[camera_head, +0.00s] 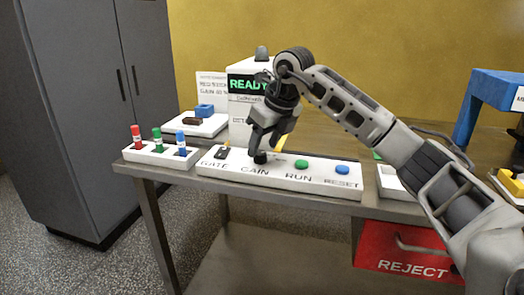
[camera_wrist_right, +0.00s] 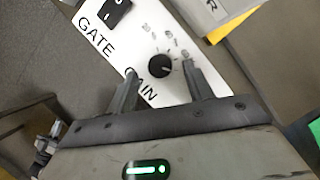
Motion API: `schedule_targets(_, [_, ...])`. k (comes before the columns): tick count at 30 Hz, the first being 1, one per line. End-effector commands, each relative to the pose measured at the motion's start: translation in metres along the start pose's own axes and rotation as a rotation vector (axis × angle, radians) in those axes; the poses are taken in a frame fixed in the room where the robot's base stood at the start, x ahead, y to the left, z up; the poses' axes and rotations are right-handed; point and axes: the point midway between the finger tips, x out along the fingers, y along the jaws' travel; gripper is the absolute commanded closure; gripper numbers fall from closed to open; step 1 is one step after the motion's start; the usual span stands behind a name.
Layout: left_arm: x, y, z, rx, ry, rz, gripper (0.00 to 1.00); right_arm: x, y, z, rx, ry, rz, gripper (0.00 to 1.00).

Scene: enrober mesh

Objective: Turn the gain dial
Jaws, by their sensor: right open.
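The gain dial is a small round black knob (camera_head: 260,158) on the white control panel (camera_head: 330,182), above the printed word GAIN. In the right wrist view the knob (camera_wrist_right: 160,66) has a light pointer mark and printed marks around its far side. My right gripper (camera_head: 262,150) is over the knob. In the wrist view its open fingers (camera_wrist_right: 160,84) stand on either side of the knob, and nothing is clearly gripped. Whether the fingers touch the knob cannot be told. My left gripper is not in view.
A black GATE switch (camera_head: 222,152) is left of the dial; green RUN (camera_head: 301,164) and blue RESET (camera_head: 342,170) buttons are right. A white READY display box (camera_head: 240,105) stands behind. A holder with red, green and blue pens (camera_head: 158,156) sits left. A red REJECT bin (camera_head: 385,250) is below.

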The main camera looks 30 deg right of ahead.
Motion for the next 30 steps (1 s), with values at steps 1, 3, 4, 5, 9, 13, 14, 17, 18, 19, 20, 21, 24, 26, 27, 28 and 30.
schedule_targets(1, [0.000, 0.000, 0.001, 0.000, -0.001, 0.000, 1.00, 0.008, 0.001, 0.000, 0.000, 0.003, 0.002, 0.48])
schedule_targets(3, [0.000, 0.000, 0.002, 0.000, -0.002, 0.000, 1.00, 0.015, 0.001, 0.000, -0.001, 0.002, 0.002, 0.48])
schedule_targets(4, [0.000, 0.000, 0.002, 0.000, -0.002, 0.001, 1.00, 0.017, 0.001, 0.000, -0.001, 0.002, 0.002, 0.48])
schedule_targets(5, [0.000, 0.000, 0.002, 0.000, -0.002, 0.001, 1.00, 0.019, 0.001, 0.000, -0.001, 0.001, 0.001, 0.48])
schedule_targets(9, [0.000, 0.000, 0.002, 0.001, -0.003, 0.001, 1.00, 0.024, 0.000, 0.000, -0.001, 0.000, 0.000, 0.48])
schedule_targets(13, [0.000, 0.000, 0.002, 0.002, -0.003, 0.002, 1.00, 0.024, 0.000, 0.000, -0.001, 0.000, 0.001, 0.48])
schedule_targets(14, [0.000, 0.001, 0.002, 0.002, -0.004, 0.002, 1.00, 0.024, 0.000, 0.000, -0.001, 0.000, 0.001, 0.48])
schedule_targets(17, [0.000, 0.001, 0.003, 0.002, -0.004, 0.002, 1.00, 0.024, 0.000, 0.000, -0.001, 0.000, 0.001, 0.57])
schedule_targets(18, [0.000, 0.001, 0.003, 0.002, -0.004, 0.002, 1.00, 0.024, 0.001, 0.000, -0.001, 0.000, 0.001, 0.68])
schedule_targets(19, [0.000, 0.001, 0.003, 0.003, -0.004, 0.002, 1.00, 0.024, 0.001, 0.000, -0.001, 0.000, 0.001, 0.76])
schedule_targets(20, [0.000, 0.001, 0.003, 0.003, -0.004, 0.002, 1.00, 0.024, 0.001, 0.000, -0.001, 0.000, 0.001, 0.85])
schedule_targets(21, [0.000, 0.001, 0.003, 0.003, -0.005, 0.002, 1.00, 0.024, 0.000, 0.000, -0.001, 0.000, 0.001, 0.93])
schedule_targets(24, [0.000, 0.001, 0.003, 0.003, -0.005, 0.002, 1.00, 0.023, 0.000, 0.000, -0.001, 0.000, 0.001, 0.93])
schedule_targets(26, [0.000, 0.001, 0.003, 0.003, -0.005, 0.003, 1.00, 0.023, 0.000, 0.000, -0.003, 0.000, 0.002, 0.93])
schedule_targets(27, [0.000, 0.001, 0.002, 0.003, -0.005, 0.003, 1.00, 0.023, 0.000, 0.000, -0.006, 0.000, 0.003, 0.93])
schedule_targets(28, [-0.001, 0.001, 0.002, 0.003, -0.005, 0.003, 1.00, 0.023, 0.000, 0.000, -0.010, 0.000, 0.005, 0.93])
schedule_targets(30, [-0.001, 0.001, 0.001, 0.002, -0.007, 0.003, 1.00, 0.022, 0.000, 0.001, -0.023, 0.000, 0.011, 0.93])
